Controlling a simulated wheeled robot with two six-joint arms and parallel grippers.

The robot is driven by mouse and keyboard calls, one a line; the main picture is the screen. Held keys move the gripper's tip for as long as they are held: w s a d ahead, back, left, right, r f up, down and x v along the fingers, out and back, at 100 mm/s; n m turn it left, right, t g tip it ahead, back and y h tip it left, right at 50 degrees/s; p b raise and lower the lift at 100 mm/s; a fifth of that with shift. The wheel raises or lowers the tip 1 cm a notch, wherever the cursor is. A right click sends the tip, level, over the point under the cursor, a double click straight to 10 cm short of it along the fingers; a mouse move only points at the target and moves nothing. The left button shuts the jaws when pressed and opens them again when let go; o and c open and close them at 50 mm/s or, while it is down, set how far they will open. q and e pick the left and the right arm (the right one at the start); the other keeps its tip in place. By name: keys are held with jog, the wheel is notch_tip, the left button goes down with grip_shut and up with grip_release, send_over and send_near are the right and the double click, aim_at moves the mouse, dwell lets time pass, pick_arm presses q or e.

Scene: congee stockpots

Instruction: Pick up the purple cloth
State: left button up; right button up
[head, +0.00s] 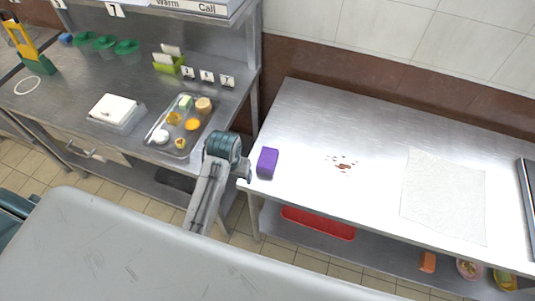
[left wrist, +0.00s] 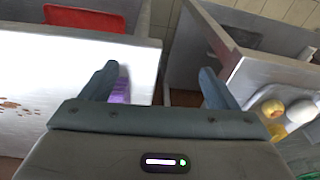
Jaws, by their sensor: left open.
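The purple cloth (head: 267,162) is a small folded block on the left end of the right steel table. My left gripper (head: 243,170) is open and empty, just left of the cloth at the table's edge. In the left wrist view the left gripper (left wrist: 155,85) has its two fingers spread wide. Part of the purple cloth (left wrist: 121,92) shows there beside the left finger, which hides some of it. I cannot tell whether the finger touches it. My right gripper is not in view.
Reddish-brown spots (head: 343,165) and a white sheet (head: 445,195) lie on the right steel table (head: 310,120). A tray (head: 181,126) with food stands on the left counter. A gap separates the two tables. A red tray (head: 318,222) sits on the lower shelf.

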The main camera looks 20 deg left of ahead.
pick_arm(q)
jog(key=g, duration=0.1)
send_near(268, 156)
jog(key=shift+s+a+f+h, duration=0.1)
jog(key=shift+a+h, duration=0.05)
jog(key=shift+a, duration=0.3)
jog(key=shift+s+a+f+h, duration=0.1)
jog(key=shift+a+h, duration=0.05)
jog(key=shift+a, duration=0.25)
jog(key=shift+w+d+r, duration=0.15)
jog(key=shift+w+d, duration=0.1)
jog(key=shift+w, duration=0.05)
jog(key=shift+w+d+f, duration=0.1)
jog(key=shift+d+f, duration=0.05)
jog(key=shift+f, duration=0.15)
notch_tip(268, 156, down, 4)
jog(key=shift+f+p, duration=0.2)
jog(key=shift+p, duration=0.65)
jog(key=shift+f+p, duration=0.45)
jog(key=shift+f, duration=0.1)
notch_tip(268, 156, down, 3)
jog(key=shift+d+f+p, duration=0.15)
jog(key=shift+d+p, duration=0.05)
jog(key=shift+p, duration=0.55)
jog(key=shift+f, duration=0.6)
jog(key=c, duration=1.1)
